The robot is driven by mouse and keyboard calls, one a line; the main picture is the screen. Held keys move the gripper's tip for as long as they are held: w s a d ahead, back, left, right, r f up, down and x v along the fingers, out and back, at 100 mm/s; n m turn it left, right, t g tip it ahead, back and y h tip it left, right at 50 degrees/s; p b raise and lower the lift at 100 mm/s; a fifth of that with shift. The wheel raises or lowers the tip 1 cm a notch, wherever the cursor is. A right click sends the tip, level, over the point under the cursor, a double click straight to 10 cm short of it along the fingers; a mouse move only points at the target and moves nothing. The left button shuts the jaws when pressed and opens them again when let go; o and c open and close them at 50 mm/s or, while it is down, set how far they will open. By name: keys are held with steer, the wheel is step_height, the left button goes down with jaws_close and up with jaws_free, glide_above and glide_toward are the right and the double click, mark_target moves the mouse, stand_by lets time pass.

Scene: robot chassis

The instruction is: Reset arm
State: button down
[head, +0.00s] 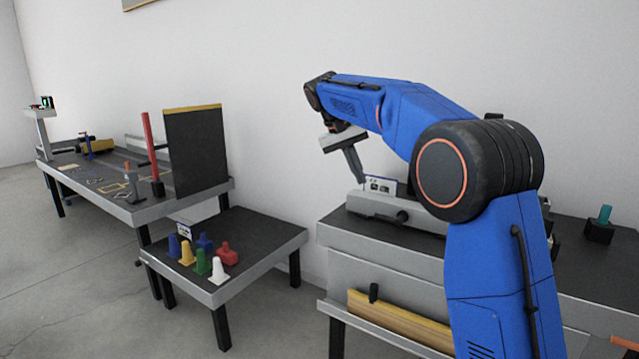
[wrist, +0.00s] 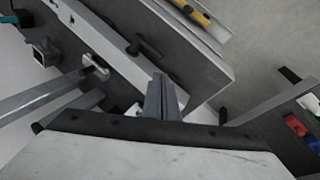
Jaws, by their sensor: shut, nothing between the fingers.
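My blue arm (head: 405,105) is raised and bent, reaching left over the right-hand workbench (head: 385,265). My gripper (head: 360,178) hangs from its end, pointing down and slightly right in the head view. In the wrist view the fingers of my gripper (wrist: 163,95) are together with nothing between them. In the head view the gripper overlaps a grey device (head: 390,203) on the bench; I cannot tell the exact gap. My upper arm hides part of the bench.
A low table (head: 265,240) with several coloured pieces (head: 202,255) stands left of the bench. A long table (head: 95,190) with a dark upright panel (head: 197,147) is farther left. A teal-topped item (head: 602,225) is at the bench's right. Open floor (head: 70,290) lies at left.

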steer(key=s+d+f+t+y, duration=0.1)
steer(key=s+d, duration=0.3)
steer(key=s, duration=0.4)
steer(key=s+d+n+y, duration=0.1)
steer(key=s+d, duration=0.2)
steer(key=s, duration=0.6)
steer(key=s+d+f+t+y, duration=0.1)
steer(key=s+d, duration=0.3)
steer(key=s, duration=0.4)
steer(key=s+d+f+t+y, duration=0.1)
steer(key=s+f, duration=0.8)
steer(key=s, duration=0.2)
steer(key=s+d+f+t, duration=0.1)
steer(key=s+f, duration=0.7)
steer(key=s, duration=0.4)
steer(key=shift+f+n+y, duration=0.4)
